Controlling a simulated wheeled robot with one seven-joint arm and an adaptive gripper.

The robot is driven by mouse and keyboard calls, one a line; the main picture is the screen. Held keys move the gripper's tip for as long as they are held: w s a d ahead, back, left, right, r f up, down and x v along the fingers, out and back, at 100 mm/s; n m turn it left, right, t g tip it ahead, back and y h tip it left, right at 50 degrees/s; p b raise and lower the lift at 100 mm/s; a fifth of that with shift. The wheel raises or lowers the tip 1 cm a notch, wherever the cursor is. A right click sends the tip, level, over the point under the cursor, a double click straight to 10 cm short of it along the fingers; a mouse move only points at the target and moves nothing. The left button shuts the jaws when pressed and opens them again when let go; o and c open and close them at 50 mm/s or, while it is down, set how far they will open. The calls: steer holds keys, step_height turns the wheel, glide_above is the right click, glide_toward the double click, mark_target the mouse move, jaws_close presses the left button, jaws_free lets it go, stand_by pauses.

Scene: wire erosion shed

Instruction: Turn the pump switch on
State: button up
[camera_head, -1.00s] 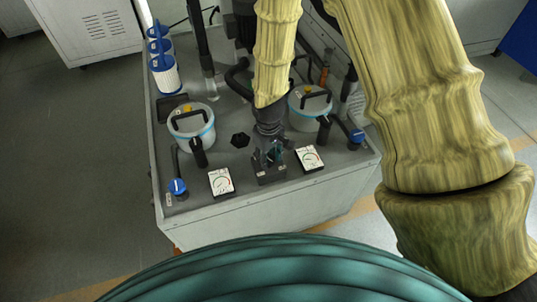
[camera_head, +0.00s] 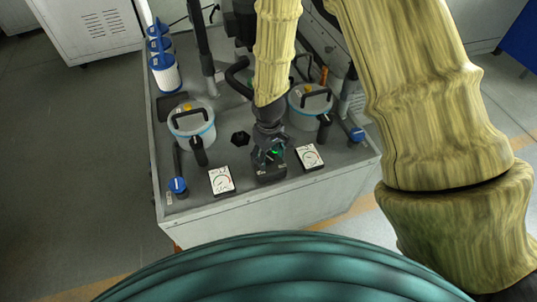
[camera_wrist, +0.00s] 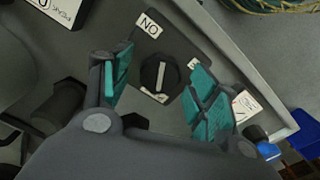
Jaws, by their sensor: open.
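The pump switch is a round black knob (camera_wrist: 160,74) with a white pointer line, seen in the wrist view on the tank's top. An upside-down ON label (camera_wrist: 148,25) lies above it in that picture, and another label is partly hidden by the right finger. The pointer runs roughly up and down. My gripper (camera_wrist: 163,86) is open, with teal finger pads on both sides of the knob and visible gaps to it. In the head view my gripper (camera_head: 267,157) hangs over the dark switch box (camera_head: 269,174) and hides the knob. A bright green spot shows there.
Two white dial gauges (camera_head: 221,180) (camera_head: 309,157) flank the switch box. Two lidded white canisters (camera_head: 191,124) (camera_head: 310,108) and blue-handled valves (camera_head: 178,185) (camera_head: 357,136) stand nearby. Blue-capped filters (camera_head: 164,73) are at the back left. Floor on the left is clear.

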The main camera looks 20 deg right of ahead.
mark_target(268, 158)
steer(key=shift+r, duration=0.1)
step_height(268, 158, up, 12)
stand_by(0.7)
stand_by(0.5)
